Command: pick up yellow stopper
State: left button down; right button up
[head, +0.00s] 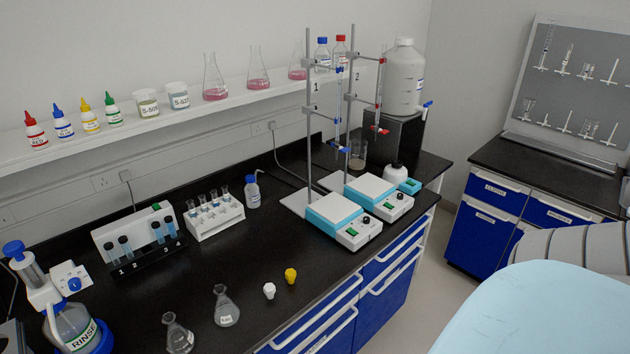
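The yellow stopper (291,276) stands on the black bench top (330,262) near its front edge, in the head view. A similar white stopper (269,290) stands just to its left and a little nearer, apart from it. Nothing covers the yellow stopper. Neither of my grippers shows in the head view.
Two flasks (226,308) (178,334) stand left of the stoppers. Two stirrer hotplates (345,222) (380,198) with tall stands are behind and to the right. A vial rack (214,220) and rinse bottle (75,325) are at left. Bench around the stoppers is clear.

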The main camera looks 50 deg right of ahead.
aim_at(290, 274)
jog(key=z, duration=1.3)
